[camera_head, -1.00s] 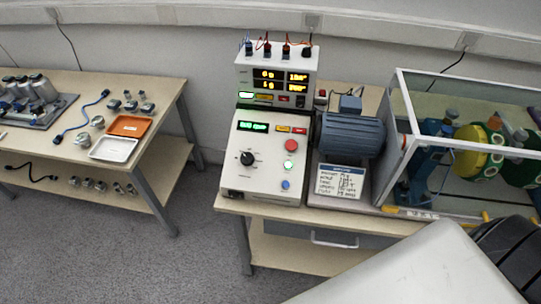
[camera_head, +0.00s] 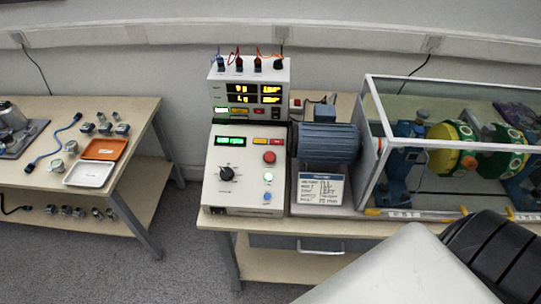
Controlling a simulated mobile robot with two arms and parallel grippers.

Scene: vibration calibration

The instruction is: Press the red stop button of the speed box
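The speed box (camera_head: 233,190) is a light grey box with a sloped front, standing on the left end of the middle table. Its red stop button (camera_head: 269,157) is the large round one at upper right of the panel. Below it are a lit green button (camera_head: 267,177) and a blue button (camera_head: 267,196). A black knob (camera_head: 226,174) sits at left, and a green display (camera_head: 231,141) is lit above. Nothing covers the red button.
A meter box (camera_head: 240,75) with plugged cables stands behind the speed box. A blue motor (camera_head: 327,142) and a label card (camera_head: 320,189) are right of it. A glass-walled enclosure (camera_head: 374,110) holds a rotor farther right. A side table (camera_head: 145,112) with trays stands left, across a floor gap.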

